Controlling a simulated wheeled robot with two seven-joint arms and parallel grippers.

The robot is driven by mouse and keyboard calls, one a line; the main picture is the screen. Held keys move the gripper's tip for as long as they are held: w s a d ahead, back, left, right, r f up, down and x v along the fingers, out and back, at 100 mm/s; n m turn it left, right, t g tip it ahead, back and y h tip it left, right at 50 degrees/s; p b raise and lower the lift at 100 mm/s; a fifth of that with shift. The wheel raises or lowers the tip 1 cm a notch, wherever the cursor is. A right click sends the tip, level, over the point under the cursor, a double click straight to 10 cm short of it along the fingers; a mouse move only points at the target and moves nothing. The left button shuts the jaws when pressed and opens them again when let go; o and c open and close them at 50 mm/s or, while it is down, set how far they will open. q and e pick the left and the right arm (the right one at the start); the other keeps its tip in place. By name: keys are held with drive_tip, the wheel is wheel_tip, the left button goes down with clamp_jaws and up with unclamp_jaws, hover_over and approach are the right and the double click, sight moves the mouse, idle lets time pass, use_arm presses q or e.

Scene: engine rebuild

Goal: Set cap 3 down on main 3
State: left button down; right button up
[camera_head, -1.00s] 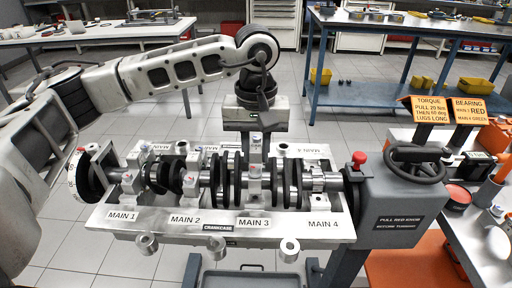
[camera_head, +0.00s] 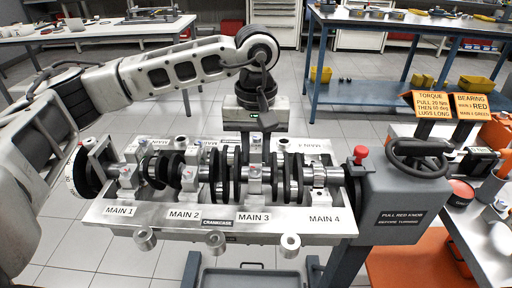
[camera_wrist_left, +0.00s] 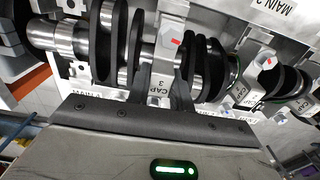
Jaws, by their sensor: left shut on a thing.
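Cap 3 (camera_head: 255,175) is a pale metal block with a red mark. My left gripper (camera_head: 254,150) reaches down over the crankshaft from behind and is shut on it. In the left wrist view, cap 3 (camera_wrist_left: 161,88), lettered "CAP 3", stands between the two dark fingers (camera_wrist_left: 162,98). It is upright over the crankshaft at main 3, in line with the "MAIN 3" label (camera_head: 254,217) on the crankcase (camera_head: 285,228). I cannot tell whether it fully touches its seat. My right gripper is not in view.
Cap 2 (camera_head: 189,175) and cap 1 (camera_head: 127,178) stand on the crankshaft to the left. Several short cylindrical parts (camera_head: 215,241) are along the crankcase's front edge. A grey housing with a handwheel (camera_head: 415,155) and red knob (camera_head: 361,152) stands at the right end.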

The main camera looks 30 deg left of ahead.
use_arm(q)
drive_tip(key=shift+f+b, duration=0.4)
drive_tip(key=shift+f, duration=0.15)
drive_tip(key=c, duration=1.5)
unclamp_jaws()
drive_tip(key=shift+r, duration=0.3)
drive_tip(key=shift+r+p, duration=0.8)
drive_tip(key=shift+r, duration=0.3)
drive_tip(key=shift+r, duration=0.15)
drive_tip(key=o, duration=0.6)
